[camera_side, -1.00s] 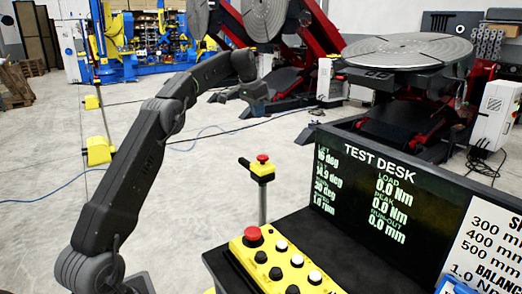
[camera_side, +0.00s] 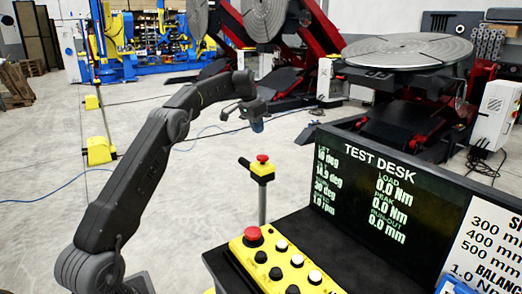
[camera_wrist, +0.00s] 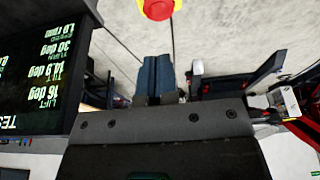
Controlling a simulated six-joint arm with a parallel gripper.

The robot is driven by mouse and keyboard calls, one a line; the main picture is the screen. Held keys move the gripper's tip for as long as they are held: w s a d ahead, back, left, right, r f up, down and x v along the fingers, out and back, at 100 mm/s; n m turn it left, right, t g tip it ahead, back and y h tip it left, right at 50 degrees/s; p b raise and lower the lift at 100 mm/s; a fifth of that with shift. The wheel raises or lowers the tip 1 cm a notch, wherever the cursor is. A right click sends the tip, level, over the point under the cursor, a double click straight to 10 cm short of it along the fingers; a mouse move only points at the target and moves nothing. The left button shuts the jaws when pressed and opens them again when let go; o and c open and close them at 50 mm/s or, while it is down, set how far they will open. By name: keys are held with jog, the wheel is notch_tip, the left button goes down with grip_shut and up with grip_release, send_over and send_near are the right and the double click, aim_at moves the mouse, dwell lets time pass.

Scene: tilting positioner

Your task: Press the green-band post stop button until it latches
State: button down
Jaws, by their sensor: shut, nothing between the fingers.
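The post stop button (camera_side: 262,158) is a red mushroom cap on a small yellow box (camera_side: 262,172) atop a thin grey post (camera_side: 262,205). I cannot make out a green band on it. My gripper (camera_side: 257,126) points down and is apart from the button, a short way above it in the side view. In the wrist view the button (camera_wrist: 158,8) shows at the top edge, partly cut off, beyond the blue-grey fingertips (camera_wrist: 156,62). The fingers are shut together with nothing between them. Nothing touches the button.
A yellow control panel (camera_side: 240,250) with another red mushroom button (camera_side: 252,233) and several black and white buttons sits on the test desk. The desk's display (camera_side: 330,180) stands to the right of the post. Tilting positioners stand behind.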

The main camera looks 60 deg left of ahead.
aim_at(261, 156)
jog(key=x, duration=0.7)
jog(key=shift+s+f, duration=0.3)
jog(key=shift+f, duration=0.75)
jog(key=shift+f, duration=1.25)
notch_tip(261, 156, up, 5)
jog(key=shift+r, duration=0.15)
jog(key=v, duration=1)
